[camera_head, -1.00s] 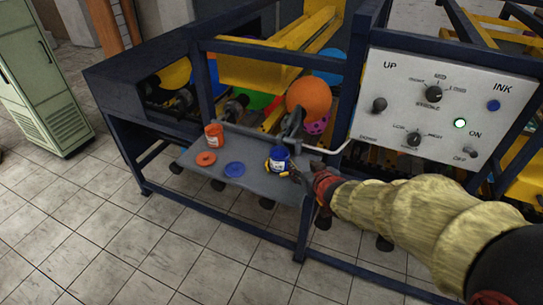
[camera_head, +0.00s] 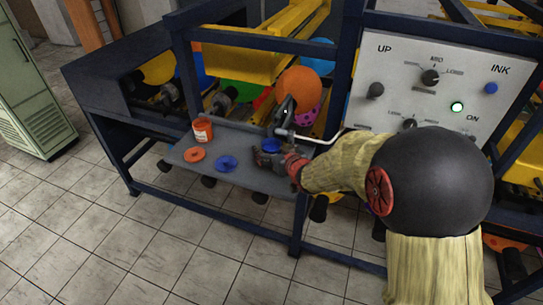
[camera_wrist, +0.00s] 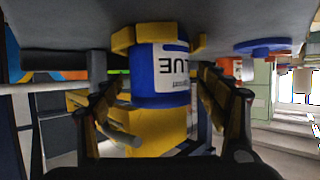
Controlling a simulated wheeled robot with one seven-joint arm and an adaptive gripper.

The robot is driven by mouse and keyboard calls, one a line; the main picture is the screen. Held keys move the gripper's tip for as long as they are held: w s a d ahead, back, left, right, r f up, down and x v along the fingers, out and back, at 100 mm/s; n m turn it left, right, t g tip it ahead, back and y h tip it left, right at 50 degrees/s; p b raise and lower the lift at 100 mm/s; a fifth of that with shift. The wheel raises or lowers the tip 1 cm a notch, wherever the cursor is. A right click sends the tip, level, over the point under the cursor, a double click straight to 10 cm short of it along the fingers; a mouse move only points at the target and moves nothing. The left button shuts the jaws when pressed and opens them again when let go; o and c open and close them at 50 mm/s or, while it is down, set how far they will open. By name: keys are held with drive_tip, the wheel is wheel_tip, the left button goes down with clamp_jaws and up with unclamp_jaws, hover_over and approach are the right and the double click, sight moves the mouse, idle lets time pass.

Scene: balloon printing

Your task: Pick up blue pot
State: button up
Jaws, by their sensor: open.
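The blue pot (camera_head: 273,144) stands on the grey shelf (camera_head: 232,174) of the machine. In the head view my gripper (camera_head: 264,158) is in front of it and hides most of it. In the wrist view, which is upside down, the blue pot (camera_wrist: 142,75) with its white "BLUE" label is between the two fingers of my gripper (camera_wrist: 160,98). The fingers are apart, one on each side. I cannot tell whether either touches the pot.
An orange pot (camera_head: 203,130) stands to the left on the shelf. An orange lid (camera_head: 195,155) and a blue lid (camera_head: 227,163) lie near the front edge. An orange balloon (camera_head: 299,92) and a metal arm are close behind the blue pot. A control panel (camera_head: 398,55) is at right.

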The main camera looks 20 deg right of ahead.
drive_tip(key=shift+w, duration=0.15)
drive_tip(key=shift+c, duration=1.1)
drive_tip(key=c, duration=1.1)
drive_tip(key=shift+r, duration=0.1)
drive_tip(key=shift+c, duration=0.6)
